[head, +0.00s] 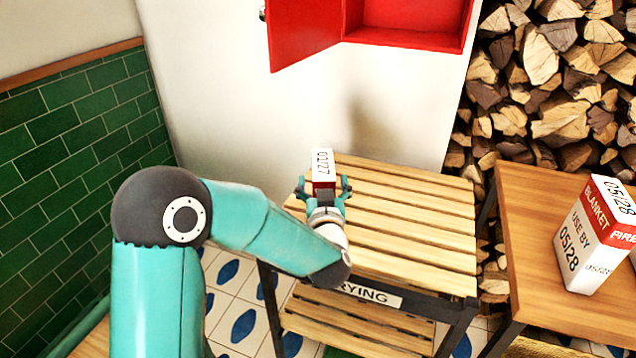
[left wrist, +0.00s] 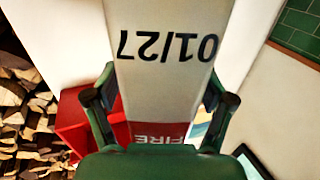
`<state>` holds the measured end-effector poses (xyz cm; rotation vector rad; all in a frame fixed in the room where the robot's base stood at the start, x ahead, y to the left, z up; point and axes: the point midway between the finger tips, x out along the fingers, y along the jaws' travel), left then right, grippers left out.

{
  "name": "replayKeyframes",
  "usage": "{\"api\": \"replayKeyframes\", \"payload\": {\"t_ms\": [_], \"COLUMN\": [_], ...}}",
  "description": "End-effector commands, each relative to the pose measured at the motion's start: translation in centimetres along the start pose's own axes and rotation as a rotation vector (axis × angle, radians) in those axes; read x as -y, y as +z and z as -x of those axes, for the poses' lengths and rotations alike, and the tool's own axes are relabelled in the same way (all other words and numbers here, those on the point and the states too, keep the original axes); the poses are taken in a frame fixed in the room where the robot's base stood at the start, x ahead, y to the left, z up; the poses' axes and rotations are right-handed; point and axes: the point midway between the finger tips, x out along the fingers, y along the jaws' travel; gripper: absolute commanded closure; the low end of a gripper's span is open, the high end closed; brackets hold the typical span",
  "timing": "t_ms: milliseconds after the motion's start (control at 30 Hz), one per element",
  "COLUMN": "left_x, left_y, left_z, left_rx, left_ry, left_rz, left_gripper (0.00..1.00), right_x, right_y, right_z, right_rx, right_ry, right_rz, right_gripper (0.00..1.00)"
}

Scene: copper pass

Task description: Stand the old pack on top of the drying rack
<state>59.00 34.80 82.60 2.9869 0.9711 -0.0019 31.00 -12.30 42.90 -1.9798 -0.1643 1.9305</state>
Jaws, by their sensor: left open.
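The old pack (head: 323,164), white and red and marked 01/27, is at the far left end of the slatted drying rack (head: 410,215), upright. Its base is hidden behind my gripper, so I cannot see its contact with the slats. My left gripper (head: 323,187) is open, with one finger on each side of the pack. In the left wrist view the pack (left wrist: 165,65) fills the space between the fingers of the gripper (left wrist: 158,98). My right gripper is not in view.
A white and red pack marked 05/28 (head: 590,235) stands on a wooden table (head: 530,210) at right. An open red cabinet (head: 405,38) hangs on the wall above. Stacked firewood (head: 545,85) is behind. The rack's right-hand slats are clear.

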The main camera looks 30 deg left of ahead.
Motion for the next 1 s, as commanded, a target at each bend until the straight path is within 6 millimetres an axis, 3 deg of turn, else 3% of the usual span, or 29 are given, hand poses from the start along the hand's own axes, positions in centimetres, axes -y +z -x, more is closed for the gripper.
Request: {"api": "replayKeyframes", "payload": {"t_ms": [267,800,1000], "left_x": [-0.1,-0.2,-0.1], "left_y": [-0.1,-0.1,-0.1], "left_z": [0.6,10.3,11.9], "left_rx": [0.000,0.000,-0.001], "left_ry": [0.002,0.005,0.001], "left_rz": [0.000,-0.001,0.000], "left_gripper": [0.18,0.18,0.18], "right_x": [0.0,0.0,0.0], "right_y": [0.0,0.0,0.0], "right_z": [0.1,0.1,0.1], "right_rx": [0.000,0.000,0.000], "right_ry": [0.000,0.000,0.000], "right_rz": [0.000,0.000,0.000], "right_gripper": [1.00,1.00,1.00]}}
